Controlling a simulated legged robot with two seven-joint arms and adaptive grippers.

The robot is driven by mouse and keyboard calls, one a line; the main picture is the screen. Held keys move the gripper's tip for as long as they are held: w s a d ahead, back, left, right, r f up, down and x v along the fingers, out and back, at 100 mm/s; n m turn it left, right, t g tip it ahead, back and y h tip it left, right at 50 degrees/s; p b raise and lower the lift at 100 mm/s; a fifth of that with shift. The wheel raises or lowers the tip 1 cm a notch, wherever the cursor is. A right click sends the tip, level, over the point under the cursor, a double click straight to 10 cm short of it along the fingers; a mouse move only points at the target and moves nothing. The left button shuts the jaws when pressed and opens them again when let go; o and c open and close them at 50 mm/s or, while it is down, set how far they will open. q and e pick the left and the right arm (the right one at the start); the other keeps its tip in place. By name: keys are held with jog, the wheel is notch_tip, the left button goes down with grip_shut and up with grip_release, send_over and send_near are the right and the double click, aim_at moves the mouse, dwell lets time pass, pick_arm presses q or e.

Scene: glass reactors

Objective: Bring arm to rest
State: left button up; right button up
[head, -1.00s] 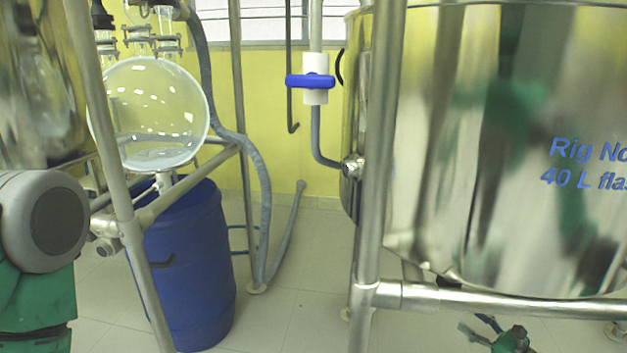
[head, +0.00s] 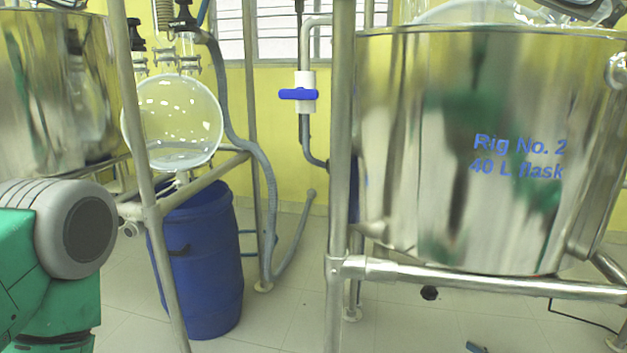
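A green and grey arm link, mine, fills the lower left of the head view; its gripper is outside the picture. My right gripper is not recognisable. A small blue-grey piece (head: 476,347) shows at the bottom edge, too little of it to tell what it is. The white valve (head: 306,105) with a blue handle (head: 298,94) sits on a vertical pipe left of the large steel vessel. The handle lies level, across the pipe, and nothing touches it.
The steel vessel (head: 410,140), marked "Rig No. 2 40 L flask", stands in a metal frame (head: 480,283) at right. A round glass flask (head: 175,120) hangs above a blue drum (head: 200,265) at left. Another steel vessel (head: 50,95) is behind my arm link. Tiled floor (head: 290,318) shows between them.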

jog(key=s+a+f+n+g+y, duration=0.1)
jog(key=s+a+f+n+g, duration=0.2)
jog(key=a, duration=0.5)
jog(key=s+a+f+n+g, duration=0.1)
jog(key=s+a+n+g, duration=0.15)
jog(key=s+a, duration=0.4)
jog(key=s+a+f+n+g+y, duration=0.15)
jog(key=a+g, duration=0.25)
jog(key=a, duration=0.6)
jog(key=s+a+f+n+g+h, duration=0.2)
jog(key=s+a+n+g+h, duration=0.3)
jog(key=s, duration=0.6)
jog(key=s+d+r+n+h, duration=0.1)
jog(key=s+d+n+h, duration=0.2)
jog(key=s+d+n, duration=0.4)
jog(key=s+d+r+n+h, duration=0.1)
jog(key=s+d+n+h, duration=0.3)
jog(key=s, duration=0.6)
jog(key=s+d+r+n+t, duration=0.2)
jog(key=d+r+n, duration=0.5)
jog(key=d+r, duration=0.1)
notch_tip(320, 180, up, 14)
jog(key=p, duration=1.4)
jog(key=shift+s+g, duration=0.1)
jog(key=shift+g, duration=0.15)
